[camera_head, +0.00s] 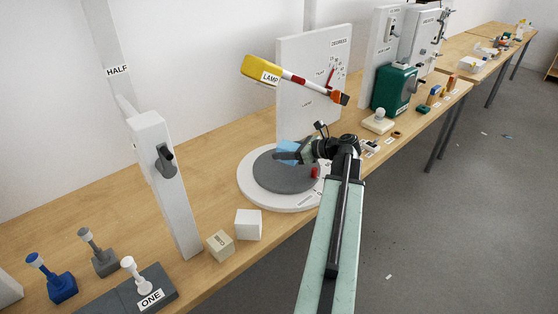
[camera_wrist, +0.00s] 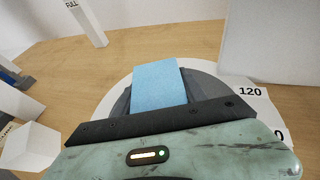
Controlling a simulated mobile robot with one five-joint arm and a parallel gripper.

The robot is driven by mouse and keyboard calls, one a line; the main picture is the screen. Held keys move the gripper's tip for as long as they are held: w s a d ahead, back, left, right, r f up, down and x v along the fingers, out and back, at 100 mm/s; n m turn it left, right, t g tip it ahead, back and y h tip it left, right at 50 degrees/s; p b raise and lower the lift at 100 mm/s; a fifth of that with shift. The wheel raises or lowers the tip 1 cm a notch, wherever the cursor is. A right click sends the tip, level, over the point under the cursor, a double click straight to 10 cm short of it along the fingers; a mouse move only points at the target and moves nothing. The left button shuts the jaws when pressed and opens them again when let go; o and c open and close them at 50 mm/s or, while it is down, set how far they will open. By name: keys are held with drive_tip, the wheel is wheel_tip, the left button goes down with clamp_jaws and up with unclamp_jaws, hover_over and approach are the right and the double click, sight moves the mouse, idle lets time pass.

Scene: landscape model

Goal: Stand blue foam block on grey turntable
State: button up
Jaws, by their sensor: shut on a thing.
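The blue foam block (camera_head: 289,147) is over the far part of the grey turntable (camera_head: 262,179) in the head view. In the wrist view the blue foam block (camera_wrist: 158,88) is held between the dark fingers of my gripper (camera_wrist: 158,92), with its top face showing. My gripper (camera_head: 290,155) is shut on the block above the turntable. The grey disc sits on a round white base (camera_head: 262,203); the white base also shows around the gripper in the wrist view (camera_wrist: 110,100). Whether the block's underside touches the disc is hidden.
A red piece (camera_head: 315,172) is at the turntable's right side. A white cube (camera_head: 248,225) and a beige cube (camera_head: 219,246) stand in front of it. A yellow lamp arm (camera_head: 262,71) hangs above, before a white panel (camera_head: 297,110). A white post (camera_head: 163,185) stands left.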

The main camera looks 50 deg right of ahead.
sight(280, 164)
drive_tip(key=shift+w+a, duration=0.1)
drive_tip(key=shift+w, duration=0.5)
drive_tip(key=f+b, duration=0.4)
drive_tip(key=shift+w+f, duration=0.1)
drive_tip(key=shift+w, duration=0.2)
drive_tip(key=shift+r, duration=0.25)
drive_tip(key=shift+f, duration=0.15)
drive_tip(key=o, duration=1.3)
